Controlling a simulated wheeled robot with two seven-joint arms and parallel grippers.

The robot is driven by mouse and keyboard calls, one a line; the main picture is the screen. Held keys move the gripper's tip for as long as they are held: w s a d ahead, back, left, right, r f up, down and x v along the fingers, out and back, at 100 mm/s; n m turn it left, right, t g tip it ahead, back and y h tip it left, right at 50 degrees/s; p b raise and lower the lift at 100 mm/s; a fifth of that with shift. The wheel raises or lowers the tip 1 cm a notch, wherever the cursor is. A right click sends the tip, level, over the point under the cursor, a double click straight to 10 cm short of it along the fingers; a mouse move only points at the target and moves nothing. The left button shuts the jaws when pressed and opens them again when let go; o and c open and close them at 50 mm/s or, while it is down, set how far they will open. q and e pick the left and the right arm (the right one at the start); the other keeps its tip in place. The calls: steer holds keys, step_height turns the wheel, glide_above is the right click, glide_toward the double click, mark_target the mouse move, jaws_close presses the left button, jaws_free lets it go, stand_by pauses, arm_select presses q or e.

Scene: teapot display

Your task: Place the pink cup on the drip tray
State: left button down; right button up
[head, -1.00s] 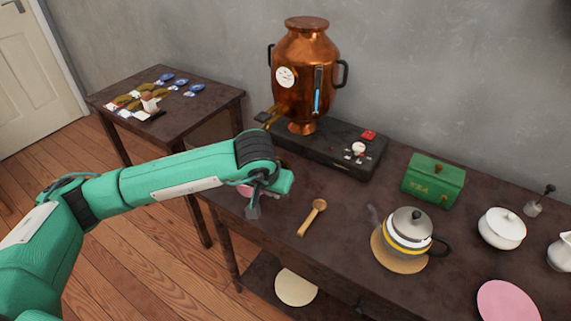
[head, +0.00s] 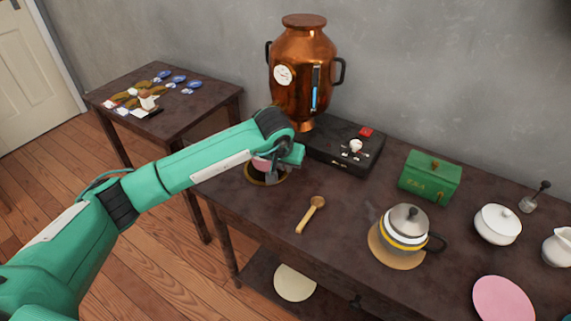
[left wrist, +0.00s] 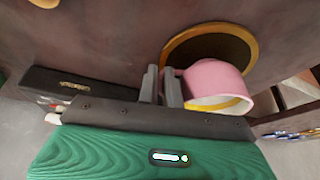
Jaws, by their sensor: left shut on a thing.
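The pink cup (head: 261,164) is partly hidden behind my left gripper (head: 272,176) in the head view. The drip tray (head: 251,176) is a round dark disc with a brass rim, at the table's left end in front of the samovar. In the left wrist view the cup overlaps the near part of the drip tray (left wrist: 207,46). I cannot tell whether they touch. My right gripper is out of view.
The copper samovar (head: 302,75) stands behind the gripper beside a black box (head: 340,155). A wooden spoon (head: 311,214) lies to the right. Farther right are a teapot (head: 405,228), a green tea box (head: 430,177), a white bowl (head: 498,225) and a pink saucer (head: 503,300).

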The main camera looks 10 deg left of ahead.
arm_select(q)
steer(key=shift+f, duration=0.1)
steer(key=c, duration=2)
jaws_free()
steer(key=o, duration=0.3)
steer(key=shift+o, duration=0.6)
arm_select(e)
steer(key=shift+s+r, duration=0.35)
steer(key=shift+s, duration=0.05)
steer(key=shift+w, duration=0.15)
arm_select(q)
steer(key=v, duration=1.2)
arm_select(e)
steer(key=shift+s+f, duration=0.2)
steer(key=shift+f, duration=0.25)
